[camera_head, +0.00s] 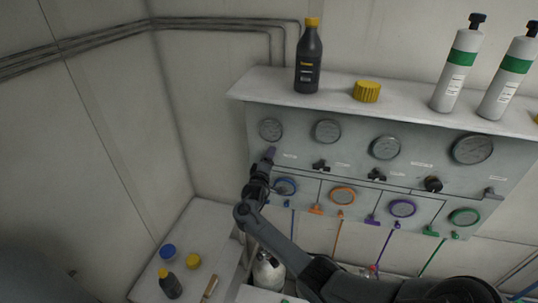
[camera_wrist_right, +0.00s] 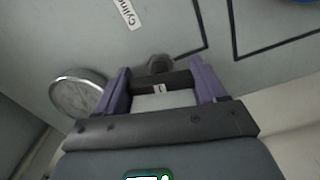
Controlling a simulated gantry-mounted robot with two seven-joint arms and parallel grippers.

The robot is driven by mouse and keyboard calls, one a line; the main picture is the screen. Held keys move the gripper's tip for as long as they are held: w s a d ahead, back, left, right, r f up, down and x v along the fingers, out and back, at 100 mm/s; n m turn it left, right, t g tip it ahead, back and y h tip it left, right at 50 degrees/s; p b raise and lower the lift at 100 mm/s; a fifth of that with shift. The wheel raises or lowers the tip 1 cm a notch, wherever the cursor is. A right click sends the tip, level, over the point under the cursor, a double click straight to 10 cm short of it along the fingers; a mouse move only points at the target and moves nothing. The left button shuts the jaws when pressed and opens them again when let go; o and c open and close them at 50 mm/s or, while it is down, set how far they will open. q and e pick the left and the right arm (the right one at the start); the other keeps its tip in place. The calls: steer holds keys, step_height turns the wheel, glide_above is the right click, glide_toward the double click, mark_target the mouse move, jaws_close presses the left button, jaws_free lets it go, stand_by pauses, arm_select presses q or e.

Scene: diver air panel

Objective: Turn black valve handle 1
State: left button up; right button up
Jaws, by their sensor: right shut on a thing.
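The right gripper (camera_head: 268,156), with purple fingers, is at the left end of the grey panel (camera_head: 290,135), just below the leftmost gauge. It hides what lies behind it in the head view. In the right wrist view, the right gripper (camera_wrist_right: 163,82) is shut on black valve handle 1 (camera_wrist_right: 162,79), a dark bar spanning between the fingers. A round grey stem (camera_wrist_right: 160,63) shows just beyond the bar. The handle's exact angle is hard to tell. My left gripper is not in view.
Other black handles (camera_head: 320,165) (camera_head: 376,175) and a black knob (camera_head: 433,184) sit to the right along the panel. Gauges (camera_head: 326,131) are above. Coloured hoses (camera_head: 338,235) hang below. A dark bottle (camera_head: 309,60) and white cylinders (camera_head: 457,68) stand on the top shelf.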

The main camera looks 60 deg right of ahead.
steer(key=shift+r+n+p, duration=0.1)
steer(key=shift+n+p, duration=0.2)
steer(key=shift+n, duration=0.1)
steer(key=o, duration=1)
steer(key=shift+o, duration=0.2)
steer(key=shift+a, duration=0.15)
steer(key=b+v, duration=0.2)
steer(key=v, duration=0.8)
steer(key=shift+s+a, duration=0.15)
steer(key=shift+a, duration=0.1)
